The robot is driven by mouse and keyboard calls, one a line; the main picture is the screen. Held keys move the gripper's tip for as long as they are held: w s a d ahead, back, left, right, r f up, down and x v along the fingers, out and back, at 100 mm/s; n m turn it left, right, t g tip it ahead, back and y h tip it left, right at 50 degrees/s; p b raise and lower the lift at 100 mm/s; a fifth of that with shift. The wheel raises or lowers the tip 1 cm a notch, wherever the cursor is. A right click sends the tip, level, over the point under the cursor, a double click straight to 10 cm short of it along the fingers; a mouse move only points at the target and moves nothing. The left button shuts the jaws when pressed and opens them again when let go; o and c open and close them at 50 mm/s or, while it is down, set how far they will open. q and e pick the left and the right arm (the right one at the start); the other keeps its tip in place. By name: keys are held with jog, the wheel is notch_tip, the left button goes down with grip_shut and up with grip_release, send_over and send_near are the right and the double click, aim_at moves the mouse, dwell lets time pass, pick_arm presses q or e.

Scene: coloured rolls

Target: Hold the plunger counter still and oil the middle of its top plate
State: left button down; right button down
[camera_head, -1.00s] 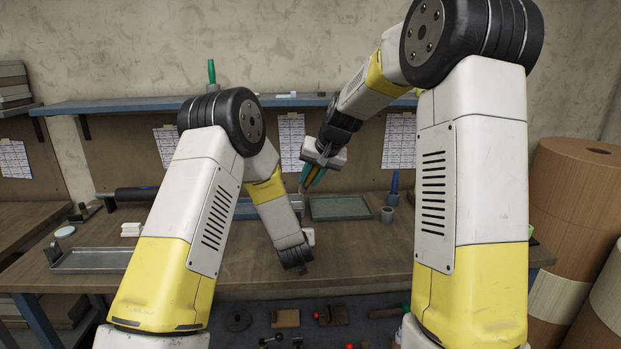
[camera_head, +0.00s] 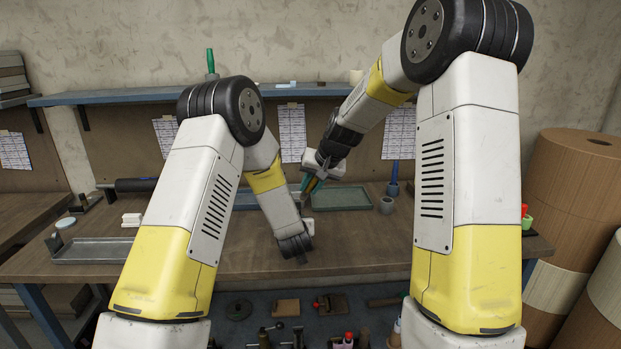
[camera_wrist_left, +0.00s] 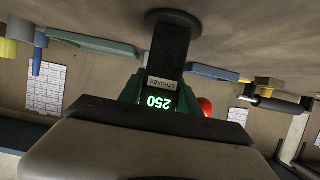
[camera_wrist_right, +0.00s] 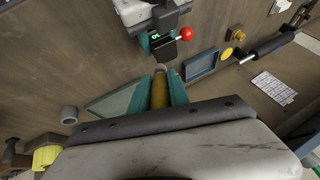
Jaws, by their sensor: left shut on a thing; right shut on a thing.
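The plunger counter shows in the left wrist view as a dark body (camera_wrist_left: 170,52) with a "STRIKES" label, a green display reading 250 and a red ball at its side. My left gripper (camera_wrist_left: 160,92) is shut on it, teal fingers on either side. The right wrist view also shows the counter (camera_wrist_right: 160,40) just beyond the oiler. My right gripper (camera_wrist_right: 160,92) is shut on a brass-coloured oiler (camera_wrist_right: 159,90), its grey tip pointing towards the counter with a visible gap. In the head view my right gripper (camera_head: 311,184) is above the bench; the counter is hidden there.
On the wooden bench (camera_head: 350,240) are a green tray (camera_head: 342,197), a grey cup (camera_head: 387,205) and a long metal tray (camera_head: 92,250) at left. A shelf (camera_head: 130,96) runs behind. Large rolls (camera_head: 575,190) stand at right. The bench's front middle looks clear.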

jog(key=shift+f, duration=0.55)
jog(key=shift+a+f, duration=0.35)
jog(key=shift+a, duration=2.65)
jog(key=shift+d, duration=2.4)
jog(key=shift+d+f, duration=0.15)
jog(key=shift+d, duration=0.55)
jog(key=shift+a, duration=3.05)
jog(key=shift+s+d, duration=0.2)
jog(key=shift+d, duration=2.85)
jog(key=shift+a+r, duration=0.1)
jog(key=shift+r, duration=4.05)
